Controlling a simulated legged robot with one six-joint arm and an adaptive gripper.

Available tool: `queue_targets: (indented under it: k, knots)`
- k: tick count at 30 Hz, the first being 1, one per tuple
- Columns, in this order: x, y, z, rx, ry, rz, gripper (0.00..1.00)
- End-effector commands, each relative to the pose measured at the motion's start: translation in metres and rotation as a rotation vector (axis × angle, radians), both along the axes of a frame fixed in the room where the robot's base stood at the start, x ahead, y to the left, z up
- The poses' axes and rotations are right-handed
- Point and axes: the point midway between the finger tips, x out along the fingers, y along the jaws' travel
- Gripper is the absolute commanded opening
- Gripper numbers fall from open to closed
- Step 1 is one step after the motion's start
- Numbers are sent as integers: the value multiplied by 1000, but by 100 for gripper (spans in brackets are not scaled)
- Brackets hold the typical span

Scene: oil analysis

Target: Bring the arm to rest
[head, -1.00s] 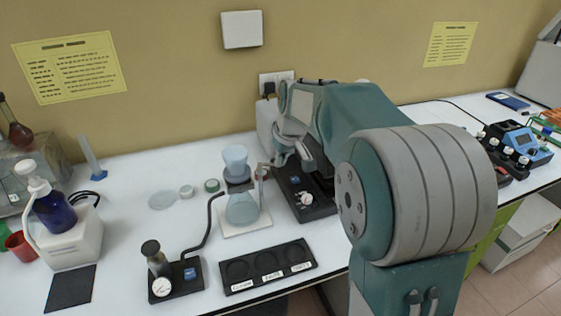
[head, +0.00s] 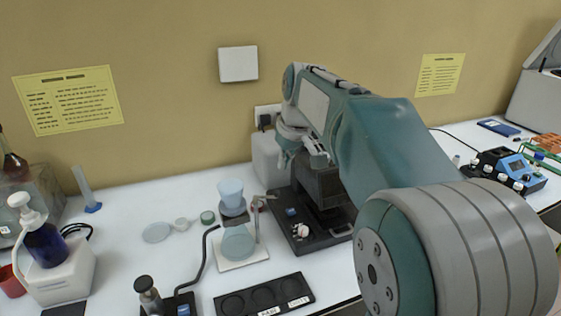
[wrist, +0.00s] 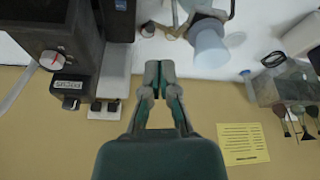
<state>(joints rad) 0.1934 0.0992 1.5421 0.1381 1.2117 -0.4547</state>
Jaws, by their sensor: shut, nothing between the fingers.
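My arm is raised over the right middle of the white bench in the head view, its large grey and teal joint filling the lower right. My gripper (head: 316,158) is at the far end of the arm, in front of the wall and close to the upper part of a dark instrument. In the wrist view my gripper (wrist: 160,68) is shut, its two fingertips together with nothing between them. It appears clear of the things around it.
A dark instrument (head: 320,195) and a flask with a funnel (head: 237,243) stand near the gripper. A black tray with round recesses (head: 263,297) lies in front. A blue pump bottle (head: 45,246) is at left. The wall (head: 180,130) is close behind.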

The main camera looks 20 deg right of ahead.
Motion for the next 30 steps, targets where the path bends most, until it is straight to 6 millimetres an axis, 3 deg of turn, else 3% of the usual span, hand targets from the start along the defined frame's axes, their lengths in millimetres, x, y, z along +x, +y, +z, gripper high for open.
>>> queue_targets:
  k: [8,20,30]
  knots:
    - [-9,5,2,-2,-6,-7,0]
    - [-100,38,-5,-8,-59,-92,0]
    - [-179,58,-36,0,-113,-163,0]
